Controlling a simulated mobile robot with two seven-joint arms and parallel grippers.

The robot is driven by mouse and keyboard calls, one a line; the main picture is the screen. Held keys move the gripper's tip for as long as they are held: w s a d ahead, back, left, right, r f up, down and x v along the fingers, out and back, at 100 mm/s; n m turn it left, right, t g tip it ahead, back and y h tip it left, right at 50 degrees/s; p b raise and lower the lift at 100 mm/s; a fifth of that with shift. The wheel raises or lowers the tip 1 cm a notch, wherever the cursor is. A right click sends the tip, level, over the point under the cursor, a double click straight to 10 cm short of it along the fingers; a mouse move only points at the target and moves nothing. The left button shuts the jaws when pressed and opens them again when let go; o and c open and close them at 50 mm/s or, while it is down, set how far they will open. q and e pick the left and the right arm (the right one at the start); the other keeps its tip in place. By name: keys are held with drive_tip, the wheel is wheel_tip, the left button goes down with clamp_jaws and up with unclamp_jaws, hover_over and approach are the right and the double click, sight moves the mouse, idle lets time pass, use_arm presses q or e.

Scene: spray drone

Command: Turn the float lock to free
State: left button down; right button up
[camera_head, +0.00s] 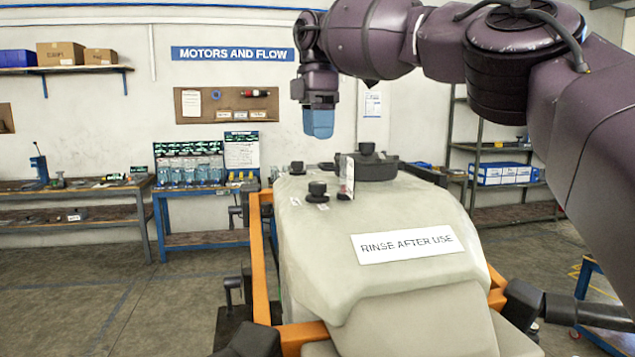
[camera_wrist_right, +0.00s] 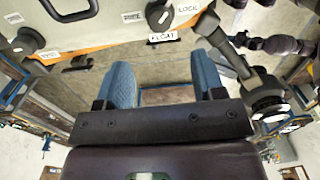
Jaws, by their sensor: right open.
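The float lock knob (camera_wrist_right: 160,14) is a black round knob at the top edge of the right wrist view, partly cut off. A "FLOAT" label (camera_wrist_right: 162,37) sits just below it and a "LOCK" label (camera_wrist_right: 187,9) to its right. A small label on its left is too blurred to read. In the head view small black knobs show on the pale tank, and I cannot tell which is the float lock. My right gripper (camera_head: 319,122) points down above and behind the tank. Its blue fingers (camera_wrist_right: 162,82) are apart and empty, away from the knob. My left gripper is not in view.
The pale tank (camera_head: 400,292) sits in an orange frame (camera_head: 258,255). A second black knob (camera_wrist_right: 28,40) is at the left of the wrist view. A large black cap (camera_head: 368,165) and an upright white plate (camera_head: 348,178) stand on the tank. Workbenches line the back wall.

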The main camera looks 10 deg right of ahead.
sight(317, 183)
wheel_tip(317, 183, down, 11)
drive_tip(key=shift+r, duration=0.15)
idle(0.4)
drive_tip(key=shift+c, duration=0.2)
drive_tip(key=c, duration=0.9)
drive_tip(key=shift+n, duration=3.1)
drive_tip(key=o, duration=0.9)
drive_tip(key=shift+o, duration=0.2)
drive_tip(key=shift+r, duration=0.15)
